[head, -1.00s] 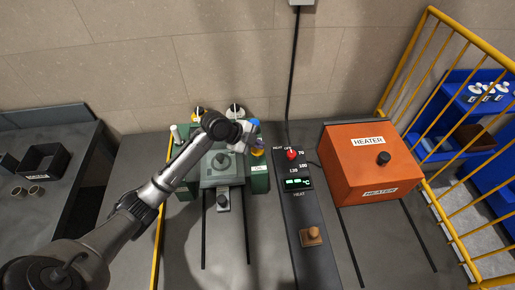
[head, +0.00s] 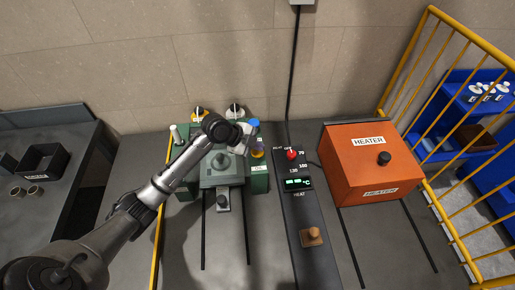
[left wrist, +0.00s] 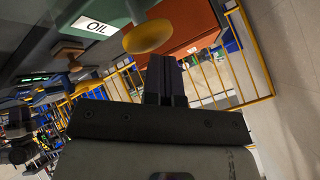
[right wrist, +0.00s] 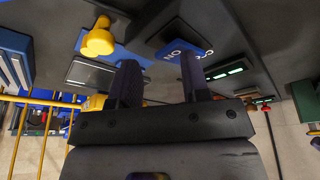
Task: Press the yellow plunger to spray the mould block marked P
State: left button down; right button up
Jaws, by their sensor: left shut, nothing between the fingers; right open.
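A yellow round-headed plunger (left wrist: 148,36) stands by the OIL label (left wrist: 97,25) in the left wrist view. In the head view a small yellow top (head: 257,154) shows at the right side of the green press (head: 259,182), partly covered by my left gripper (head: 259,143). My left gripper's fingers (left wrist: 166,64) are shut and empty, close to the plunger head; contact cannot be told. My right gripper (right wrist: 160,70) is open and empty, outside the head view. I cannot make out a mark P on any block.
A control strip with a red knob (head: 292,154) and display (head: 298,184) lies right of the press. Beyond it is an orange heater (head: 350,170). A yellow railing (head: 448,215) borders the right. The right wrist view shows another yellow knob (right wrist: 98,40) and a blue lettered plate (right wrist: 130,55).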

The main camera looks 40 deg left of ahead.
aim_at(257, 152)
pick_arm(q)
jog(key=shift+f, duration=0.7)
pick_arm(e)
jog(key=shift+d+f, duration=0.15)
jog(key=shift+f, duration=0.1)
pick_arm(q)
jog(key=shift+r, duration=0.15)
pick_arm(e)
jog(key=shift+r, duration=0.15)
pick_arm(q)
jog(key=shift+r+p, duration=0.3)
jog(key=shift+r, duration=0.1)
pick_arm(e)
jog(key=shift+a+r, duration=0.2)
jog(key=shift+r, duration=0.15)
pick_arm(q)
jog(key=shift+r+p, duration=0.95)
jog(key=shift+r, duration=0.05)
pick_arm(e)
jog(key=shift+r, duration=1)
pick_arm(q)
jog(key=shift+r, duration=0.25)
pick_arm(e)
jog(key=shift+d+r, duration=0.15)
jog(key=shift+r, duration=0.05)
pick_arm(q)
jog(key=shift+r+p, duration=0.1)
jog(key=shift+p, duration=0.2)
pick_arm(e)
jog(key=shift+r, duration=0.1)
